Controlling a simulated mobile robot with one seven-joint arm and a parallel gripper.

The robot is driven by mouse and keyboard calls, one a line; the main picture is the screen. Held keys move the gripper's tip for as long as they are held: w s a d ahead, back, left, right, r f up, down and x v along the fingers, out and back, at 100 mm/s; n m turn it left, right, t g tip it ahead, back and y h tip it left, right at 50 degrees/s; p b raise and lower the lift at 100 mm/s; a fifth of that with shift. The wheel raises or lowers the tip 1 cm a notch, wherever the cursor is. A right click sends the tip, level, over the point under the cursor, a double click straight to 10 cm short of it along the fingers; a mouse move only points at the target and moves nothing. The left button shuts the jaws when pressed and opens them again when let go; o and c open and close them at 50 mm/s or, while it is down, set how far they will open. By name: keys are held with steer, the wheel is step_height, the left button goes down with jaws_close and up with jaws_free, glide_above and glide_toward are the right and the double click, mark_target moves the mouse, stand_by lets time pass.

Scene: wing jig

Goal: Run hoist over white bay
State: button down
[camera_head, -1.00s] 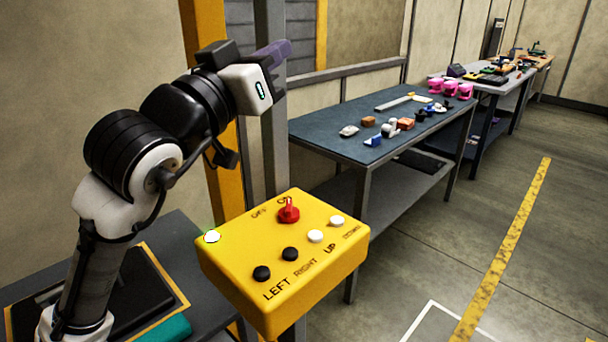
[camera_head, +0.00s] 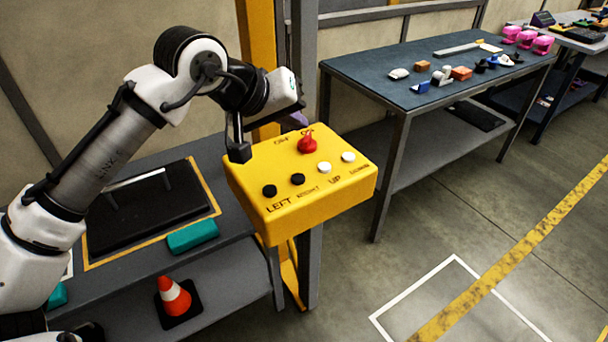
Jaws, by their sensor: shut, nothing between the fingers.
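The yellow control box (camera_head: 300,222) stands on a post in the middle. Its face has a red switch (camera_head: 307,145) below OFF and ON labels, two black buttons (camera_head: 283,185) by LEFT and RIGHT, and two white buttons (camera_head: 336,163) by UP and a blurred label. My gripper (camera_head: 298,118) is shut and empty at the box's far edge, behind the red switch; its purple fingers are mostly hidden. A white-outlined floor bay (camera_head: 413,288) lies at the lower right, partly cut off. No hoist shows.
A dark workbench (camera_head: 372,83) with small parts stands behind to the right. A grey bench (camera_head: 237,216) with a black tray (camera_head: 140,212) and teal block (camera_head: 192,235) is at left. An orange cone (camera_head: 173,296) sits below. A yellow floor line (camera_head: 520,258) crosses open floor.

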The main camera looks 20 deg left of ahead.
steer(key=shift+s+f, duration=0.1)
steer(key=shift+f, duration=0.05)
steer(key=shift+a+f, duration=0.1)
steer(key=b, duration=0.6)
glide_above(294, 179)
step_height(294, 179, down, 7)
steer(key=shift+s+r, duration=0.1)
steer(key=shift+f+b, duration=0.55)
steer(key=shift+f, duration=0.3)
steer(key=shift+f, duration=0.2)
stand_by(1.0)
steer(key=shift+f, duration=0.25)
